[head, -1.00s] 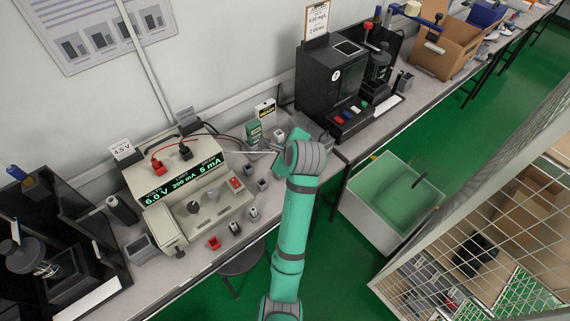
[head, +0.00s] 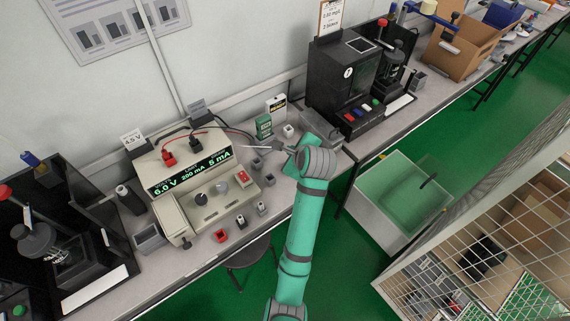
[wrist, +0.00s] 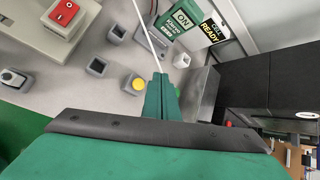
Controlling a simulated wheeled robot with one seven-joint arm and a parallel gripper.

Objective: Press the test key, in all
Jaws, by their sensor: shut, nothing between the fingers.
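A small green handheld tester (head: 264,126) stands on the bench beside a white card. In the wrist view the green tester (wrist: 182,20) shows a pale panel reading "ON"; I cannot make out a test key on it. My gripper (head: 279,147) is just right of and in front of the tester, above the bench and apart from it. In the wrist view my gripper's green fingers (wrist: 161,92) are shut. A thin pale rod (wrist: 149,38) runs from the fingertips; I cannot tell whether it is attached. A yellow round button (wrist: 138,84) sits on a grey block left of the fingers.
A beige power supply (head: 195,170) with a lit display and red switch is left. A card (wrist: 212,32) reads "CELL READY". A black machine (head: 345,80) with coloured buttons stands right. Several small grey blocks (wrist: 97,66) lie around.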

